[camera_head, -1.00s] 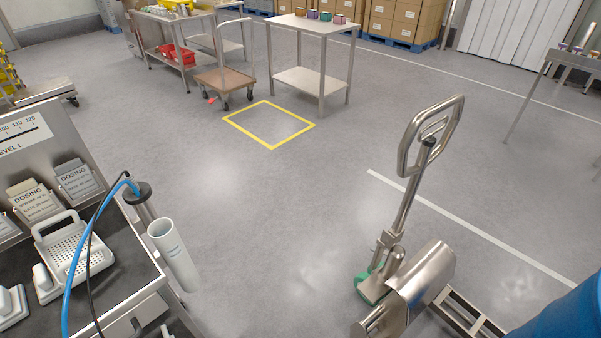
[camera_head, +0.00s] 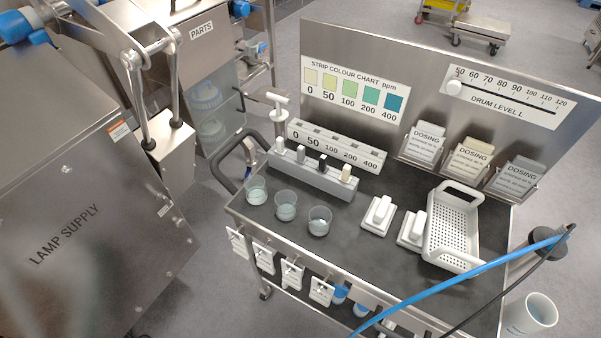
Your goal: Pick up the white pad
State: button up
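Two small white pad-like pieces with raised grips lie side by side on the dark top of a metal cart (camera_head: 345,229). The left white piece (camera_head: 379,215) lies flat and clear. The right white piece (camera_head: 412,231) lies close beside the white perforated basket (camera_head: 455,228). I cannot tell which of the two is the white pad. My gripper is not in view.
Several clear cups (camera_head: 286,206) of liquid stand left of the white pieces, in front of a grey holder (camera_head: 312,175). A blue hose (camera_head: 460,282) crosses the cart's right front. A LAMP SUPPLY cabinet (camera_head: 85,220) stands at left. White tags (camera_head: 292,273) hang from the front edge.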

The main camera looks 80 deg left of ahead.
aim_at(378, 218)
jog(key=u, duration=1.35)
jog(key=k+l+u, duration=0.15)
jog(key=u, duration=0.15)
jog(key=k, duration=0.1)
